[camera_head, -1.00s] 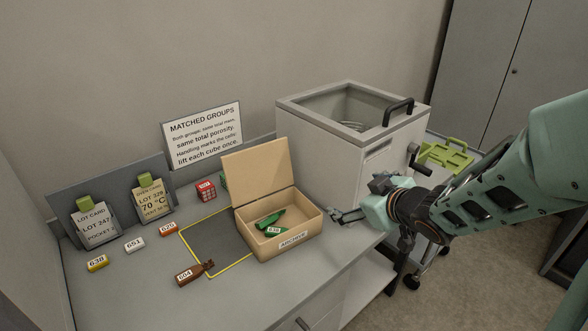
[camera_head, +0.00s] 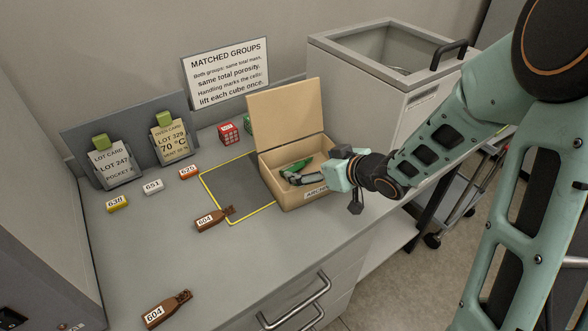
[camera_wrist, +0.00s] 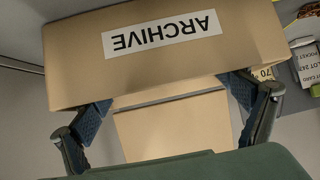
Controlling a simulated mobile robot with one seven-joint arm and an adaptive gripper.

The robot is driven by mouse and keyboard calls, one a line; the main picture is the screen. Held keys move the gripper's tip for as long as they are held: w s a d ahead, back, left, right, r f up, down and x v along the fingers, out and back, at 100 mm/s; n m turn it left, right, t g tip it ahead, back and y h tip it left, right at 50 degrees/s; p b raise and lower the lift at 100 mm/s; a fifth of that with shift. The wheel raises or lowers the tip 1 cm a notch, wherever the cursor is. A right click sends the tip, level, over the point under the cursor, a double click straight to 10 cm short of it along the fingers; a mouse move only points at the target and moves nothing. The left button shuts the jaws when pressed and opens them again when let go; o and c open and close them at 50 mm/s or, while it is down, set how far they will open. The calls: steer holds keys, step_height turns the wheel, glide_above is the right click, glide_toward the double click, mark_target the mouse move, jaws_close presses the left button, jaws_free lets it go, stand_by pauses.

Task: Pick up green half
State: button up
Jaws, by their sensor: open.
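The green half (camera_head: 297,165) lies inside the open tan box (camera_head: 295,197) labelled ARCHIVE on the bench, partly hidden by my gripper and the box wall. My gripper (camera_head: 288,179) reaches over the box's right side, with its fingers inside the box close to the green half. The fingers look apart with nothing between them; I cannot tell whether they touch the piece. In the wrist view, my open fingers (camera_wrist: 165,97) flank the box's ARCHIVE wall (camera_wrist: 165,75), which appears upside down. The green half cannot be made out there.
The raised box lid (camera_head: 287,112) stands behind my gripper. A yellow-edged dark mat (camera_head: 228,190) lies left of the box, with a brown piece (camera_head: 212,219) at its front edge. Another brown piece (camera_head: 167,309) lies near the front. A large grey bin (camera_head: 375,95) stands behind right.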

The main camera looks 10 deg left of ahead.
mark_target(299, 164)
steer(key=b+x, duration=0.1)
steer(key=x, duration=0.4)
steer(key=shift+s+a, duration=0.1)
steer(key=shift+a, duration=0.15)
steer(key=c, duration=1)
steer(key=shift+r, duration=0.15)
